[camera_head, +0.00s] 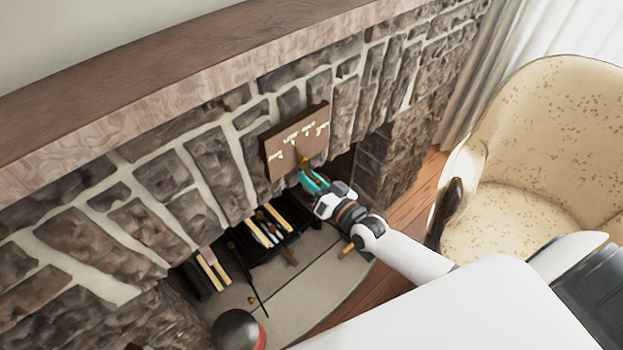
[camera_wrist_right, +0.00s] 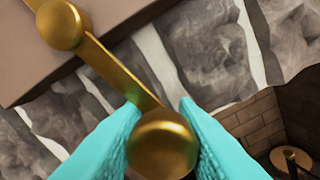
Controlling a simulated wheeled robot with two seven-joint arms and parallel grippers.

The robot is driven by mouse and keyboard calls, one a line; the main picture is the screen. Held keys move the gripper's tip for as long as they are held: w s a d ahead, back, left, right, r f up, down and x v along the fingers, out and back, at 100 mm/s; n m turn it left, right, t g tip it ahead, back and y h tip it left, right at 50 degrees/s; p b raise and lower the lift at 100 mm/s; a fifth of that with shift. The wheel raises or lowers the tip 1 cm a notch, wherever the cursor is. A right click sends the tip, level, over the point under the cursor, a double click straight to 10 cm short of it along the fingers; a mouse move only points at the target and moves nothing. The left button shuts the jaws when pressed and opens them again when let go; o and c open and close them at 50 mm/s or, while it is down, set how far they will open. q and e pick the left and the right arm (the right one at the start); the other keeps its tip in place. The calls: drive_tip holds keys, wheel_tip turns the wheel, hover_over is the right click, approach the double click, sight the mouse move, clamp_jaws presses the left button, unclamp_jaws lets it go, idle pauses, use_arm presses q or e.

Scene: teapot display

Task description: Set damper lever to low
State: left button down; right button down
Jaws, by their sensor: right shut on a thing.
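The damper plate (camera_head: 292,150) is a brown block on the stone fireplace front, with several small white labels too small to read for certain. The brass damper lever (camera_head: 302,160) hangs from the plate, pointing down and slightly right in the head view. In the right wrist view, the lever (camera_wrist_right: 112,70) runs from a round pivot knob (camera_wrist_right: 62,25) to a ball end (camera_wrist_right: 162,145). My right gripper (camera_head: 308,178) is at the lever's lower end, its teal fingers (camera_wrist_right: 158,125) shut on it, on either side by the ball. My left gripper is not in view.
The stone fireplace (camera_head: 215,165) has a wooden mantel (camera_head: 150,85) above. Logs (camera_head: 265,228) and a dark grate lie below, near a pale hearth (camera_head: 320,265). A cream armchair (camera_head: 550,130) stands at the right. A dark round object (camera_head: 235,330) is at the bottom.

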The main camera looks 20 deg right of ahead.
drive_tip(key=shift+w+d+r, duration=0.15)
drive_tip(key=shift+r, duration=0.15)
drive_tip(key=c, duration=1.4)
unclamp_jaws()
drive_tip(key=shift+o, duration=1.1)
drive_tip(key=shift+f, duration=0.15)
drive_tip(key=shift+s+f, duration=0.1)
drive_tip(key=shift+s, duration=0.3)
drive_tip(key=v, duration=1.1)
drive_tip(key=shift+s+d, duration=0.15)
drive_tip(key=shift+d, duration=0.05)
